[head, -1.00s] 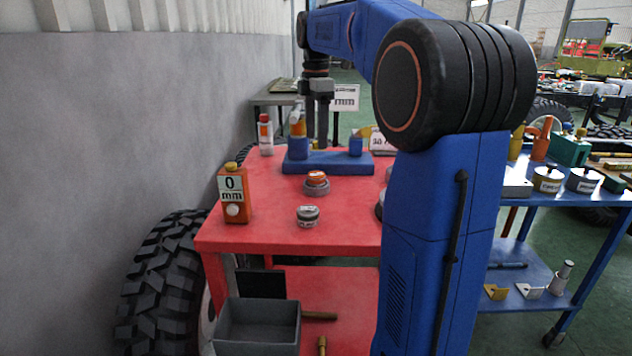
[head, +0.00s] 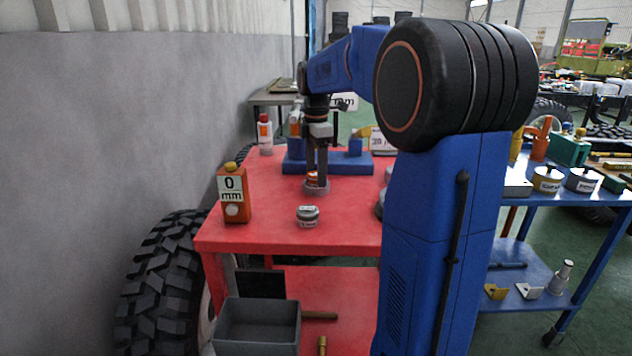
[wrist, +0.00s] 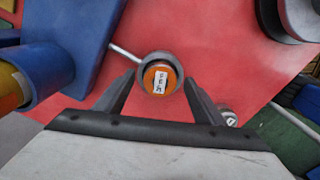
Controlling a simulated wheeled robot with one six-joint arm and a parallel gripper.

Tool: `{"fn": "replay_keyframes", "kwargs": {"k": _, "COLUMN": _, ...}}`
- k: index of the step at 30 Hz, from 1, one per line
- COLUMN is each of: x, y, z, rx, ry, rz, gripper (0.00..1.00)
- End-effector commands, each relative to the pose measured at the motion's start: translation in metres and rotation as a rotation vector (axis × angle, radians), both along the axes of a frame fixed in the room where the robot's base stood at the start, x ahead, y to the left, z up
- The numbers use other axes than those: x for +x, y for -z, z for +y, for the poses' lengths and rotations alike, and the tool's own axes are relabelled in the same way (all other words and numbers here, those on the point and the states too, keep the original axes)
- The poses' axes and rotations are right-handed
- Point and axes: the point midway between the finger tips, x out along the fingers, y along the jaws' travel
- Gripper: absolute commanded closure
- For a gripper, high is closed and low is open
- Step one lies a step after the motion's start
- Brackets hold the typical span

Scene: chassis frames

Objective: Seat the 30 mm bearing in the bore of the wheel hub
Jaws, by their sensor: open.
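A round part with a labelled orange top (head: 312,180) sits in or on a grey ring (head: 316,190) on the red table. In the wrist view the labelled orange top (wrist: 160,78) lies inside the grey ring (wrist: 145,60), between my fingertips. My gripper (head: 317,182) is open and points down, with its fingers on either side of this part; contact cannot be told. A grey round part (head: 308,216) with a pale label stands nearer the front edge. The labels are too small to read, so I cannot tell which part is the 30 mm bearing or the hub.
A blue fixture (head: 345,165) with upright posts stands just behind. A dark round part (wrist: 300,15) is at the wrist view's upper right. My arm hides the table's right side.

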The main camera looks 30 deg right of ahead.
Motion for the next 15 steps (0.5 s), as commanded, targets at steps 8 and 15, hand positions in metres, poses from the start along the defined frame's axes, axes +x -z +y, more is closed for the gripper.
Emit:
{"fn": "replay_keyframes", "kwargs": {"k": 8, "x": -0.0001, "y": 0.0014, "z": 0.0, "rx": 0.0, "ry": 0.0, "rz": 0.0, "gripper": 0.44}}
{"fn": "replay_keyframes", "kwargs": {"k": 15, "x": 0.0, "y": 0.0008, "z": 0.0, "rx": 0.0, "ry": 0.0, "rz": -0.001, "gripper": 1.0}}
